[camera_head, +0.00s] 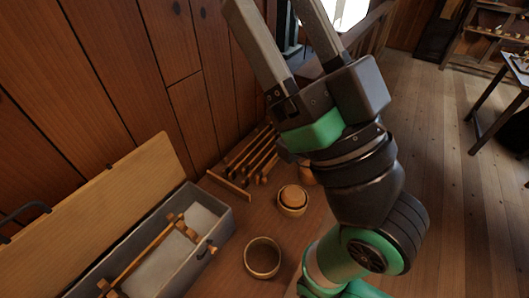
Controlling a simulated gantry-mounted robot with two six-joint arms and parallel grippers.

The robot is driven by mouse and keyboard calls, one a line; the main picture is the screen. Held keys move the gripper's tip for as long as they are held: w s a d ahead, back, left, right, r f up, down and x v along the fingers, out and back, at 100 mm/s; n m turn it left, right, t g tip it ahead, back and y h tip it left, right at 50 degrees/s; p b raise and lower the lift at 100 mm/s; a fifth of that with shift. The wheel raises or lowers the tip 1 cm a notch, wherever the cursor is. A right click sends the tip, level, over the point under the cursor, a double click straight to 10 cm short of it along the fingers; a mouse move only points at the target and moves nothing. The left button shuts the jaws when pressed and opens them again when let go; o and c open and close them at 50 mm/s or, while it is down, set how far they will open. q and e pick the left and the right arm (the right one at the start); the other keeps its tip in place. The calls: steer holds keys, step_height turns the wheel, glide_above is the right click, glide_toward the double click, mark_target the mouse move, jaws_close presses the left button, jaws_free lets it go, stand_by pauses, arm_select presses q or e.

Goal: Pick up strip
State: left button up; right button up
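A gripper (272,8), seemingly my right one, is raised across the top middle. Its two grey fingers are spread wide with nothing between them, and their tips run off the top edge. No strip is clearly identifiable. A thin wooden bar (228,186) lies at the near side of several wooden sticks (250,155) on the bench. An open grey box (222,226) at lower left holds pale flat sheets (160,262) and a turned wooden spool piece (150,254). The gripper appears apart from all of these. My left gripper is not in view.
A wooden bowl (263,257) and a second bowl with a round piece inside (292,200) stand on the brown bench (225,270). The box's wooden lid (95,215) stands open by the plank wall (90,90). Open floor (450,180) lies at right.

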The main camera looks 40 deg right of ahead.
steer(key=shift+d, duration=0.1)
stand_by(0.3)
steer(key=c, duration=0.7)
